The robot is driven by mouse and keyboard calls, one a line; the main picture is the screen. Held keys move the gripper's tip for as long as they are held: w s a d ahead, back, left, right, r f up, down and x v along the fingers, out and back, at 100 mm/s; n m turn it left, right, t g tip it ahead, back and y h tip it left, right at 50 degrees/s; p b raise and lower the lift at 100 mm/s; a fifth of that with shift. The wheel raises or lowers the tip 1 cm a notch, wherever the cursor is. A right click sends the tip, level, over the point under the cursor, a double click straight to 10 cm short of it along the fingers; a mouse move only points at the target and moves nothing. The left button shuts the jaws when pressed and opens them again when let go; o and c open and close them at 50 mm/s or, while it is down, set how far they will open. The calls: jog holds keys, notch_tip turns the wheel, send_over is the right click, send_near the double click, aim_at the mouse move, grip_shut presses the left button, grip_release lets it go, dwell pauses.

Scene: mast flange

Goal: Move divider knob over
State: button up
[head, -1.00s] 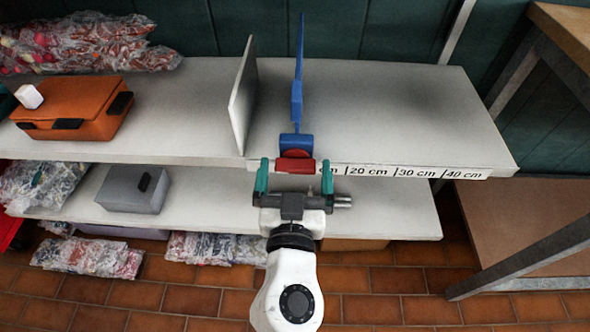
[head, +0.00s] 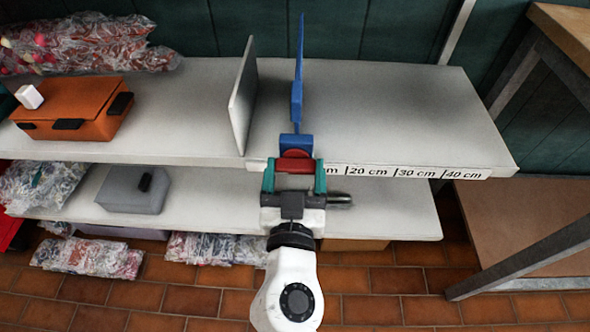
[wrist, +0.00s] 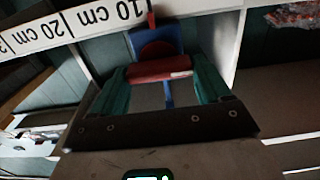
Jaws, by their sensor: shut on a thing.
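The blue divider (head: 298,95) stands upright on the upper shelf, near its front edge at the front end. Its red knob (head: 295,162) sits at the shelf's front edge, left of the 20 cm mark. My gripper (head: 294,178) is shut on the knob, with one teal finger on each side. In the wrist view the red knob (wrist: 160,69) lies between the fingertips, in front of the blue divider's lower part (wrist: 157,42), close to the 10 cm mark. The scale strip (head: 410,172) runs along the shelf edge to the right.
A grey upright panel (head: 243,95) stands left of the divider. An orange case (head: 72,110) and bagged goods (head: 85,42) are farther left. The upper shelf (head: 400,110) is clear right of the divider. A table frame (head: 520,75) stands at the right.

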jog(key=shift+w+n, duration=0.1)
jog(key=shift+n, duration=0.3)
jog(key=n, duration=0.3)
jog(key=shift+r+n, duration=0.1)
jog(key=shift+n, duration=0.2)
jog(key=n+p, duration=0.1)
jog(key=n, duration=0.3)
jog(key=shift+a+n, duration=0.15)
jog(key=shift+n, duration=0.15)
jog(key=n+p, duration=0.2)
jog(key=n, duration=0.2)
jog(key=shift+n, duration=0.3)
jog(key=shift+a+f+n+p, duration=0.15)
jog(key=shift+n+p, duration=0.3)
jog(key=shift+n, duration=0.65)
jog(key=shift+d+f+n+p, duration=0.1)
jog(key=shift+n+p, duration=0.35)
jog(key=shift+n, duration=0.65)
jog(key=o, duration=1)
jog(key=shift+a+f, duration=0.1)
